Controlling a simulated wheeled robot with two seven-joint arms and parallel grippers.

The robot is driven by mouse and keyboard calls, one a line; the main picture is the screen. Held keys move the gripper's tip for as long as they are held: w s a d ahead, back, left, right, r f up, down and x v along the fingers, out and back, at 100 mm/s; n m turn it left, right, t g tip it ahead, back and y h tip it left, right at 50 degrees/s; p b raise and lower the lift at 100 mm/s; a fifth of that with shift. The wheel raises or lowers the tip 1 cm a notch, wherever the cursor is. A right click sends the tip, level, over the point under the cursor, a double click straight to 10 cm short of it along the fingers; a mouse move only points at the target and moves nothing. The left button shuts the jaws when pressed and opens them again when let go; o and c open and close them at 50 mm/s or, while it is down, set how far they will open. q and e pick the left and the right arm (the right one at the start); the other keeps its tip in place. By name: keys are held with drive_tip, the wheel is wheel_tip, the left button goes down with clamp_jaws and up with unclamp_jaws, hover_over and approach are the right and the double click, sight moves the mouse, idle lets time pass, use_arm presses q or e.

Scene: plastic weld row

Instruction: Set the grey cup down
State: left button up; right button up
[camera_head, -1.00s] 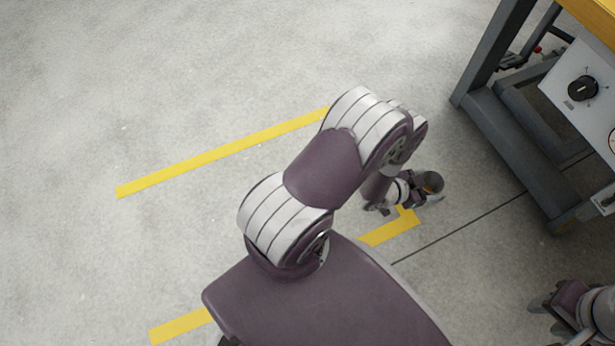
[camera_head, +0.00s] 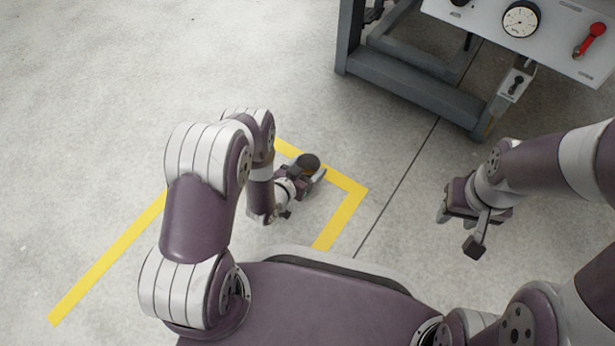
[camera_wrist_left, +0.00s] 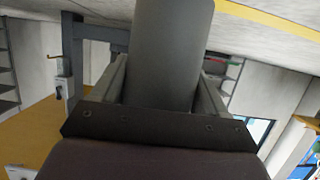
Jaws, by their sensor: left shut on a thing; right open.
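The grey cup (camera_wrist_left: 170,50) fills the upper middle of the left wrist view, between the two fingers of my left gripper. In the head view my left gripper (camera_head: 310,178) is shut on the cup (camera_head: 306,162), which shows as a small dark round top. It is held over the floor near the yellow line. My right gripper (camera_head: 462,232) is open and empty, to the right, over bare floor.
A grey-framed bench (camera_head: 420,80) stands at the top right, with a panel holding a gauge (camera_head: 521,20) and a red lever (camera_head: 590,40). Yellow tape (camera_head: 345,205) marks the concrete floor. The floor at upper left is clear.

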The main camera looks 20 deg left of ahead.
sight(313, 168)
use_arm(q)
wheel_tip(313, 168, down, 3)
drive_tip(key=shift+f+b, duration=0.1)
drive_tip(key=shift+b, duration=0.65)
drive_tip(key=shift+r, duration=0.25)
drive_tip(key=shift+c, duration=0.5)
drive_tip(key=shift+f, duration=0.15)
drive_tip(key=o, duration=1.2)
use_arm(e)
wheel_tip(313, 168, down, 3)
drive_tip(key=shift+r, duration=0.15)
